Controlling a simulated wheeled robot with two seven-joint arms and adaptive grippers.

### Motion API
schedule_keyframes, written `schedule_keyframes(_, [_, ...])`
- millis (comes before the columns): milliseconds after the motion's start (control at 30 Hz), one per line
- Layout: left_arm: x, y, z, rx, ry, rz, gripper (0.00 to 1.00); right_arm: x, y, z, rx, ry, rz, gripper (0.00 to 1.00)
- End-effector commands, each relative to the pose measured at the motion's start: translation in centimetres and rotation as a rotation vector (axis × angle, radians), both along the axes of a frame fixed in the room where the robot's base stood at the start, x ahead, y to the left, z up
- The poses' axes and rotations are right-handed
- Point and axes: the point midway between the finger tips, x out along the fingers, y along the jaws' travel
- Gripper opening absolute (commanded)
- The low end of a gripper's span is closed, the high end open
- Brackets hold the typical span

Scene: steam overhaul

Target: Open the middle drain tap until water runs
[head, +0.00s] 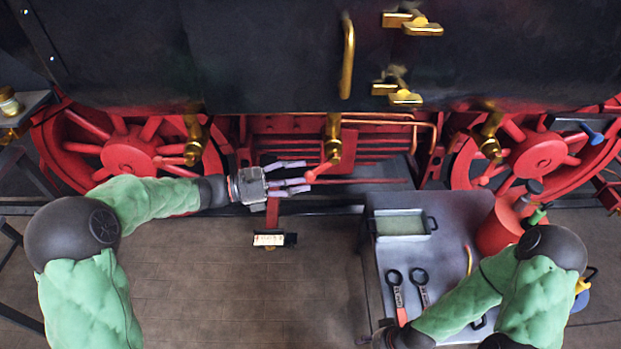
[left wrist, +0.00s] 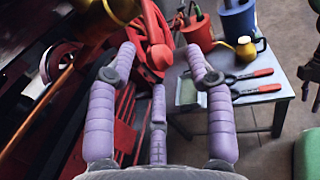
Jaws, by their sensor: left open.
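The middle drain tap (head: 334,135) is brass and hangs below the dark boiler side. Its red lever (head: 318,171) slants down to the left. My left gripper (head: 298,178) is open, with its fingers reaching right to the lever's lower end. In the left wrist view the red lever (left wrist: 156,42) stands just ahead, between the tips of my spread fingers (left wrist: 160,60); contact cannot be told. My right gripper (head: 378,338) is low at the bottom edge by the table, partly hidden, and its jaws are unclear.
Brass taps hang left (head: 194,140) and right (head: 489,137) before red wheels. A grey table (head: 447,262) at the right holds a tray (head: 402,225), spanners (head: 396,290) and a red can (head: 497,235). A small labelled box (head: 270,239) is below my left gripper. The floor at centre-left is clear.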

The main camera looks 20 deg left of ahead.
Motion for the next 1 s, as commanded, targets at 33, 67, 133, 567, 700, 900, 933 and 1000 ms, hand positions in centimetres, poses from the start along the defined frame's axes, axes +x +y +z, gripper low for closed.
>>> schedule_keyframes(33, [0.3, -0.9, -0.2, 0.001, -0.002, -0.004, 0.52, 0.0, 0.0, -0.4, 0.000, 0.000, 0.000, 0.52])
schedule_keyframes(67, [0.5, -1.2, -0.2, 0.001, -0.001, -0.004, 0.52, 0.0, 0.0, -0.6, 0.000, 0.000, 0.000, 0.52])
schedule_keyframes(133, [0.9, -1.9, -0.2, 0.001, -0.001, -0.002, 0.52, 0.0, 0.0, -0.8, 0.000, 0.000, 0.000, 0.52])
schedule_keyframes(567, [1.6, -3.1, 0.0, 0.000, 0.001, 0.001, 0.52, 0.0, 0.0, -1.1, 0.000, 0.000, 0.000, 0.52])
schedule_keyframes(700, [1.6, -3.1, 0.0, 0.000, 0.001, 0.001, 0.33, 0.0, 0.0, -1.1, 0.000, -0.001, 0.000, 0.52])
schedule_keyframes(900, [1.6, -3.1, 0.0, 0.000, 0.001, 0.001, 0.00, 0.0, 0.0, -1.1, 0.000, 0.000, 0.000, 0.52])
schedule_keyframes(933, [1.6, -3.1, 0.0, 0.000, 0.001, 0.001, 0.00, 0.0, 0.0, -1.1, 0.000, 0.000, 0.000, 0.52])
schedule_keyframes(1000, [1.6, -3.1, 0.0, -0.001, 0.000, 0.001, 0.00, 0.0, 0.0, -1.1, 0.000, 0.000, 0.000, 0.52])
